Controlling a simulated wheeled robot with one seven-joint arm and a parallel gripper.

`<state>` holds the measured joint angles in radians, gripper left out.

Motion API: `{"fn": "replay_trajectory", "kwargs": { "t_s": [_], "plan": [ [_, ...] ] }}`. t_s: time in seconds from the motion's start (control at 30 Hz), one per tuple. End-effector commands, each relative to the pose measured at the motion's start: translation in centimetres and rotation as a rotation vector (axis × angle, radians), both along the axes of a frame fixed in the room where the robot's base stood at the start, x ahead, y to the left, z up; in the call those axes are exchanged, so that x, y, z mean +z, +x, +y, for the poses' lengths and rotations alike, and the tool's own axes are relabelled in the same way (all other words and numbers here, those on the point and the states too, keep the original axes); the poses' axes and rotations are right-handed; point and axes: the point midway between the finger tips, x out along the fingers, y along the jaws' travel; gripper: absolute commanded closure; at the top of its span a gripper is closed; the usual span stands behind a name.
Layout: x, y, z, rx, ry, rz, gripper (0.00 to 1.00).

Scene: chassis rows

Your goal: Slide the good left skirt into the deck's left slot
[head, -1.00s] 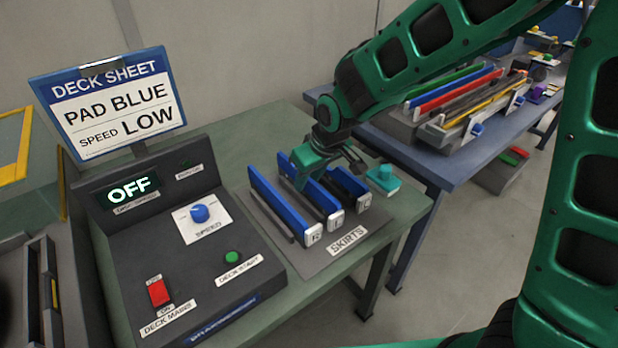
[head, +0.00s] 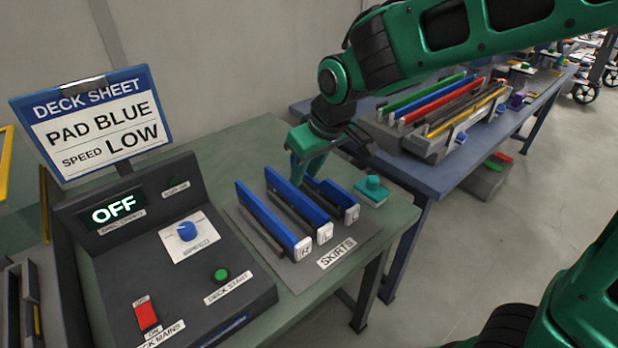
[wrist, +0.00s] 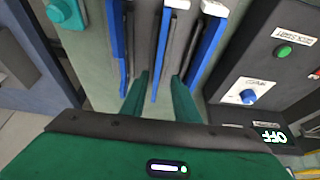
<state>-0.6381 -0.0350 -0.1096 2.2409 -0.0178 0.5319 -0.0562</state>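Three blue skirts with white lettered end caps stand in a grey rack (head: 283,268) marked SKIRTS. The one nearest the console is the R skirt (head: 265,217). The middle skirt (head: 285,190) and the back skirt (head: 338,195) both seem to carry an L. The back skirt looks shorter, but my gripper partly hides it. My gripper (head: 309,178) is at the far end of the middle skirt. In the wrist view, my open fingers (wrist: 159,78) lie either side of the middle skirt (wrist: 162,50), apart from it. The deck's left slot cannot be made out.
A console (head: 165,265) with an OFF display, knob and switches stands left of the rack, below a deck sheet (head: 95,120). A teal button block (head: 372,190) is right of the rack. A blue table (head: 420,172) with coloured strips stands behind. Dark rails (head: 22,300) show at the left edge.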

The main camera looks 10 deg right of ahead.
Motion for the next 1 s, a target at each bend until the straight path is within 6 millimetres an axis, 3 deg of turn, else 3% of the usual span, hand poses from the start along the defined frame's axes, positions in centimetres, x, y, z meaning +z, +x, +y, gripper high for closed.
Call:
{"fn": "replay_trajectory", "kwargs": {
  "t_s": [0.3, 0.43, 0.57, 0.67, 0.8, 1.0],
  "plan": [
    [0.3, -0.1, -0.2, -0.002, -0.001, 0.001, 0.72],
    [0.4, -0.1, -2.8, -0.054, -0.009, 0.013, 0.72],
    [0.7, -0.8, -9.5, -0.196, -0.032, 0.052, 0.72],
    [0.8, -2.6, -15.8, -0.341, -0.048, 0.099, 0.72],
    [0.7, -6.8, -23.5, -0.548, -0.06, 0.173, 0.72],
    [0.2, -14.8, -31.3, -0.832, -0.05, 0.287, 0.72]
  ]
}}
